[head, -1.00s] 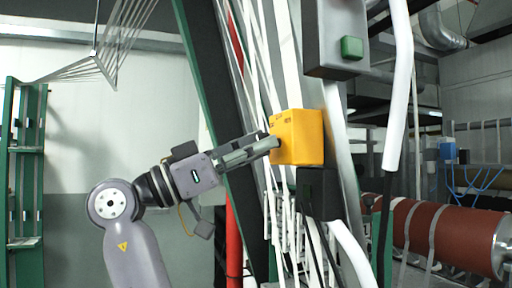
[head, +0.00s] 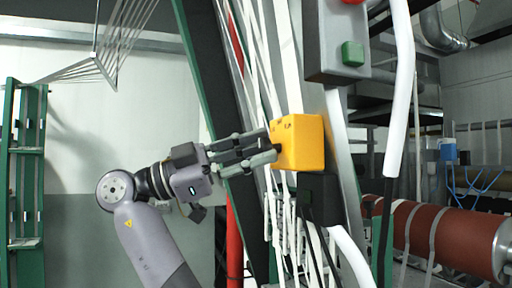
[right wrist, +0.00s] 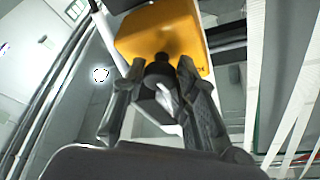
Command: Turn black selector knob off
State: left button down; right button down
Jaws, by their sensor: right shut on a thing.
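A yellow box (head: 303,141) is mounted by the green frame in the head view. The black selector knob (right wrist: 158,70) sticks out of the yellow box in the right wrist view. In the head view the knob is mostly hidden by the fingers. My right gripper (head: 271,150) reaches the left face of the box. In the right wrist view its two fingers stand on either side of the knob, shut on it. The knob's marking cannot be read. My left gripper is not in view.
A grey box (head: 334,40) with a green button (head: 352,54) hangs just above the yellow box. A black box (head: 318,197) sits below it. White webbing strands run close to the gripper. A brown roller (head: 450,236) lies at the right.

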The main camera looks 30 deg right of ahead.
jog(key=shift+r+m, duration=0.1)
jog(key=shift+m, duration=0.7)
jog(key=shift+y+p, duration=0.3)
jog(key=c, duration=1.3)
grip_release()
jog(key=shift+v, duration=3.85)
jog(key=shift+w+d, duration=0.1)
